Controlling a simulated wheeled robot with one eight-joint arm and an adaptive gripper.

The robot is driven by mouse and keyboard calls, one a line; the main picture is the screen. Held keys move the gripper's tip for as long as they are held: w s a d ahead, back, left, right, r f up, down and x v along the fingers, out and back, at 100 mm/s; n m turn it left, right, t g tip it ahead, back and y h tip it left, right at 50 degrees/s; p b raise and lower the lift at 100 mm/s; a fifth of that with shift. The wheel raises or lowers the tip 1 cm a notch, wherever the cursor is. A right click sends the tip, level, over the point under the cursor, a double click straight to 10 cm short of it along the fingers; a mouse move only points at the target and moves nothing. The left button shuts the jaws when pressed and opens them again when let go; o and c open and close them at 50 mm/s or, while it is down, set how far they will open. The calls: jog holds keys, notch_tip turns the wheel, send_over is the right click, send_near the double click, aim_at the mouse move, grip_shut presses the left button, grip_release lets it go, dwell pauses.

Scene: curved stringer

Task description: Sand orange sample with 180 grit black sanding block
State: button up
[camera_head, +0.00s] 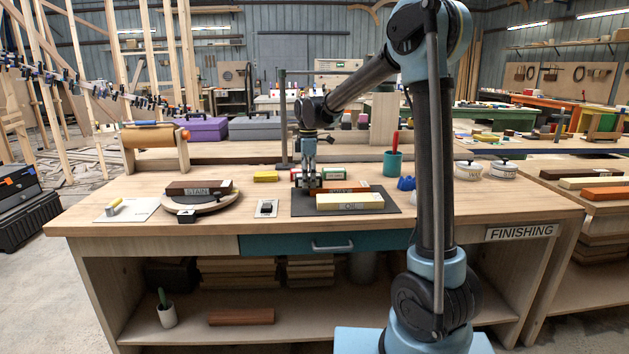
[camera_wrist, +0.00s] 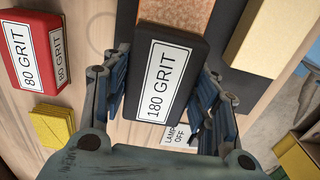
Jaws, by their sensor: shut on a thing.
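My gripper (camera_head: 308,182) is over the left end of the dark mat (camera_head: 395,204). In the wrist view my gripper (camera_wrist: 160,105) is shut on the black sanding block (camera_wrist: 160,80), whose white label reads 180 GRIT. The orange sample (camera_head: 342,188) lies on the mat behind a pale block. In the wrist view the sample (camera_wrist: 180,10) shows at the top, just past the black block, which hides part of it. I cannot tell whether they touch.
A red 80 GRIT block (camera_wrist: 38,50) stands close beside my gripper. A pale block (camera_head: 350,201) lies on the mat's near side.

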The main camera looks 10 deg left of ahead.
jog(key=r, duration=0.4)
jog(key=shift+d+r, duration=0.2)
jog(key=shift+r, duration=1.8)
